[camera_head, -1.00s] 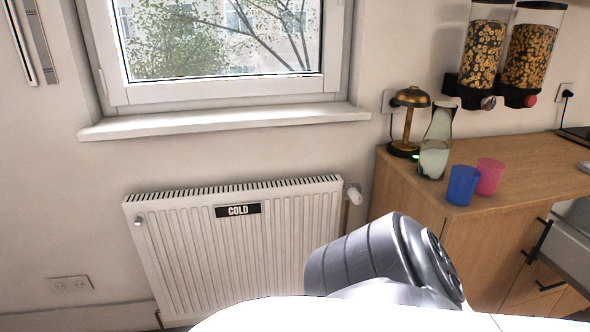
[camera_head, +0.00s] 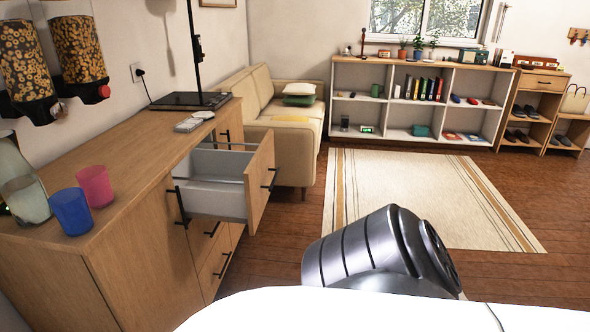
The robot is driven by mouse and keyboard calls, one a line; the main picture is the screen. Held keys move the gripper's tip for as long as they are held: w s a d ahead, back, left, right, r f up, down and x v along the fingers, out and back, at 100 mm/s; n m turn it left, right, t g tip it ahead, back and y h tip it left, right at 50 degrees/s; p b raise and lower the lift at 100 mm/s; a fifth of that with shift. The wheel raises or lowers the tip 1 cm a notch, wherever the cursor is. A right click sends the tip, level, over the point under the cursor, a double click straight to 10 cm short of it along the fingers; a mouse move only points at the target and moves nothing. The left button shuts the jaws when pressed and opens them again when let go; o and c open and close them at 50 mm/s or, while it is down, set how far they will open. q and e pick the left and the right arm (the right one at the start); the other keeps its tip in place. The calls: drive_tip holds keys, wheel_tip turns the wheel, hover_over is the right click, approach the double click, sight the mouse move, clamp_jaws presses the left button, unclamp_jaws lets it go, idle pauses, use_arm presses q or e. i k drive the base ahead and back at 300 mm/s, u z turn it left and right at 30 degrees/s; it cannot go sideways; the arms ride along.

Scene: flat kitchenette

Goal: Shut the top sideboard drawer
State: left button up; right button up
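The wooden sideboard (camera_head: 150,245) stands along the wall at the left. Its top drawer (camera_head: 262,180) is pulled well out, with a wooden front, a black bar handle (camera_head: 270,180) and a grey-white inside (camera_head: 215,196). The part of the drawer that shows looks empty. A dark grey link of my arm shows at the bottom middle, apart from the drawer. Neither of my grippers is in view.
A blue cup (camera_head: 72,212), a pink cup (camera_head: 95,186) and a glass carafe (camera_head: 22,185) stand on the sideboard top. A beige sofa (camera_head: 258,100) is behind it. A striped rug (camera_head: 420,195) lies on open wooden floor to the right.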

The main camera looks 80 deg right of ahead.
sight(234, 186)
drive_tip(key=z, duration=1.45)
drive_tip(key=i, duration=0.3)
drive_tip(key=z, duration=0.65)
drive_tip(key=k, duration=0.25)
drive_tip(key=z, duration=0.8)
drive_tip(key=i, duration=0.8)
drive_tip(key=u, duration=0.5)
